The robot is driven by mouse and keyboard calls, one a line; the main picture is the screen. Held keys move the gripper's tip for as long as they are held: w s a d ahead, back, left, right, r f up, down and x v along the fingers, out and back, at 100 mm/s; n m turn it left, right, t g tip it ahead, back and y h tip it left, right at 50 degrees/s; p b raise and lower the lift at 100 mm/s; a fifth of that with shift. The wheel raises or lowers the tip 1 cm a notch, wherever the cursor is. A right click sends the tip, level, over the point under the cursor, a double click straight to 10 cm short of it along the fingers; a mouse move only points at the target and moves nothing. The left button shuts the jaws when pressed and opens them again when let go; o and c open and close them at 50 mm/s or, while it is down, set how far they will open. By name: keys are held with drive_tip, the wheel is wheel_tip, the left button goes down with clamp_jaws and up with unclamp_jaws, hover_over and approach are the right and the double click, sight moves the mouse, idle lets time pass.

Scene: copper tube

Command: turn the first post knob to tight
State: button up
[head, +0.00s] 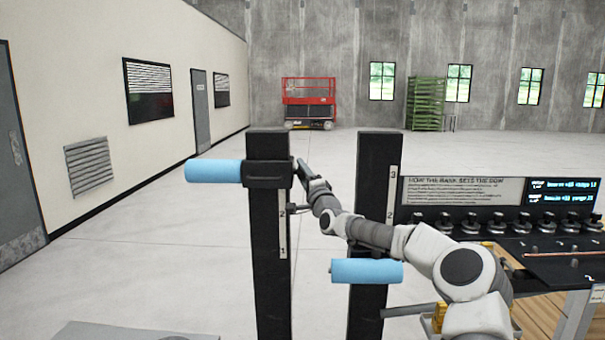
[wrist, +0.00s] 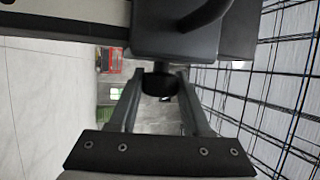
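The first post (head: 270,240) stands upright at the left, black, with a pale number scale on its right side. A black collar (head: 268,175) sits around it near the top and carries a blue padded roller (head: 214,170) pointing left. My gripper (head: 301,172) is at the collar's right side. In the wrist view a dark round knob (wrist: 158,83) under the collar block (wrist: 172,38) sits between the fingertips of my gripper (wrist: 160,90). Both fingers look to touch its sides. The knob is hidden in the head view. No tight mark shows.
A second black post (head: 378,150) with a lower blue roller (head: 367,271) stands to the right, behind my arm. A bench with a sign (head: 465,190) and several black knobs is at the right. A dark wire grid (wrist: 270,85) shows in the wrist view. Open floor lies left.

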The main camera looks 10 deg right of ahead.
clamp_jaws()
drive_tip(key=shift+r, duration=0.15)
drive_tip(key=shift+r+m+g+p, duration=0.2)
drive_tip(key=shift+m+g+p, duration=0.3)
drive_tip(key=shift+g+p, duration=0.55)
drive_tip(key=g+p, duration=0.1)
drive_tip(key=p, duration=0.1)
drive_tip(key=m+g+h+p, duration=0.1)
drive_tip(key=p, duration=0.1)
drive_tip(key=shift+r, duration=0.3)
drive_tip(key=m+g+p, duration=0.1)
drive_tip(key=g+p, duration=0.2)
drive_tip(key=p, duration=0.1)
drive_tip(key=shift+a+f, duration=0.1)
drive_tip(key=shift+a, duration=0.05)
drive_tip(key=shift+f+m+g+p, duration=0.2)
drive_tip(key=shift+m+g+p, duration=0.15)
drive_tip(key=shift+g, duration=0.6)
drive_tip(key=shift+w+g, duration=0.1)
drive_tip(key=shift+g, duration=0.5)
drive_tip(key=shift+m+g, duration=0.35)
drive_tip(key=shift+g, duration=0.15)
